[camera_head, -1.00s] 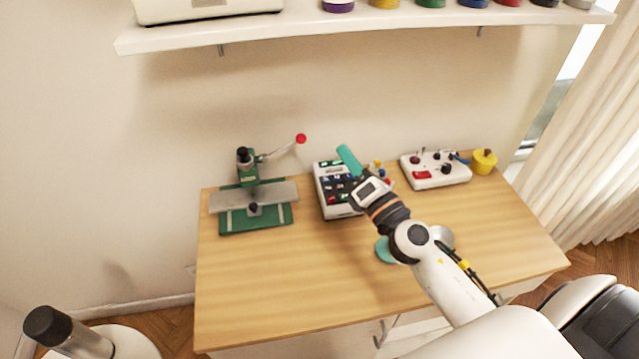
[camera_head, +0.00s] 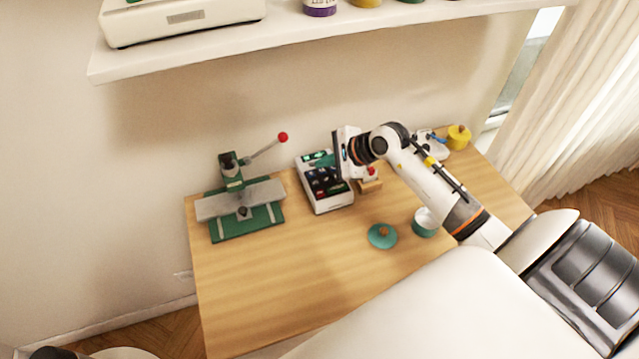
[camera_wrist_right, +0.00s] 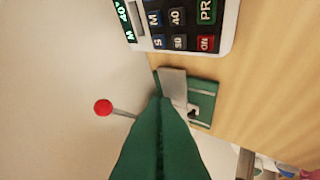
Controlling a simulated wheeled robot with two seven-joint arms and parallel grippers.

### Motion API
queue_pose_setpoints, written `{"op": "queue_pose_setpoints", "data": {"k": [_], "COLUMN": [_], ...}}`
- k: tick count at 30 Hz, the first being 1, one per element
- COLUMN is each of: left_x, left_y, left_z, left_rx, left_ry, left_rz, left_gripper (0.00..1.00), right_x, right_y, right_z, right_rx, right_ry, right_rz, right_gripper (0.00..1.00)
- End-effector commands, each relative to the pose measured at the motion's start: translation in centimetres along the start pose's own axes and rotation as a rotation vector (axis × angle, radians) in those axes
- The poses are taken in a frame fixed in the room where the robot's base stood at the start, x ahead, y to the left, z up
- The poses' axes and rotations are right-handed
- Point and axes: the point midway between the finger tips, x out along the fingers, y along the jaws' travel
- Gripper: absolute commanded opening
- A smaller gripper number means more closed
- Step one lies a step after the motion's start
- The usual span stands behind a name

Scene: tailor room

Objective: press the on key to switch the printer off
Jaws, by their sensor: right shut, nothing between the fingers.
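The printer (camera_head: 328,205) is a white box with dark keys and a lit green display, at the back middle of the table in the head view. Part of the printer also shows at the top of the right wrist view (camera_wrist_right: 226,38). There the red on key (camera_wrist_right: 206,43) sits at the corner beside a green key (camera_wrist_right: 206,11). My right gripper (camera_head: 340,179) points down over the right side of the printer and hides part of it. Its green fingers (camera_wrist_right: 164,102) are shut and empty, apart from the key in the wrist view. My left gripper is not visible.
A green press (camera_head: 240,205) with a red-knobbed lever stands left of the printer. A teal lid (camera_head: 382,236) and small teal pot (camera_head: 425,222) are in front at right. A white control box (camera_head: 432,147) and yellow pot (camera_head: 459,137) stand behind my arm. The front left table is clear.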

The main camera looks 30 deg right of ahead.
Motion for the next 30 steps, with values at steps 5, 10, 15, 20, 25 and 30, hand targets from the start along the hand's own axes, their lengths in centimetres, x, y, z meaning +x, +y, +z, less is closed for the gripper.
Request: {"op": "queue_pose_setpoints", "data": {"k": [5, 10, 15, 20, 25, 30], "left_x": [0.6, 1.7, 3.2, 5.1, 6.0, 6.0], "left_y": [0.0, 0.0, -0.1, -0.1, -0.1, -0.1], "left_z": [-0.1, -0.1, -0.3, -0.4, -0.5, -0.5], "left_rx": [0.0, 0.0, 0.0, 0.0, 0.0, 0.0], "left_ry": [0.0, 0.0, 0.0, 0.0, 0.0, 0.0], "left_rz": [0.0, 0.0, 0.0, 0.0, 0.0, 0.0], "left_gripper": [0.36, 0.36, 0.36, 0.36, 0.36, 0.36], "right_x": [0.7, 2.0, 3.8, 5.4, 6.1, 6.1], "right_y": [-0.5, -1.5, -2.8, -4.0, -4.5, -4.5], "right_z": [0.5, 1.4, 2.6, 3.9, 4.4, 4.4], "right_rx": [0.003, 0.005, 0.006, 0.001, 0.001, 0.001], "right_ry": [0.001, 0.003, 0.003, 0.001, 0.001, 0.002], "right_rz": [0.0, -0.001, 0.0, -0.001, 0.0, 0.0], "right_gripper": [0.0, 0.0, 0.0, 0.0, 0.0, 0.0]}}
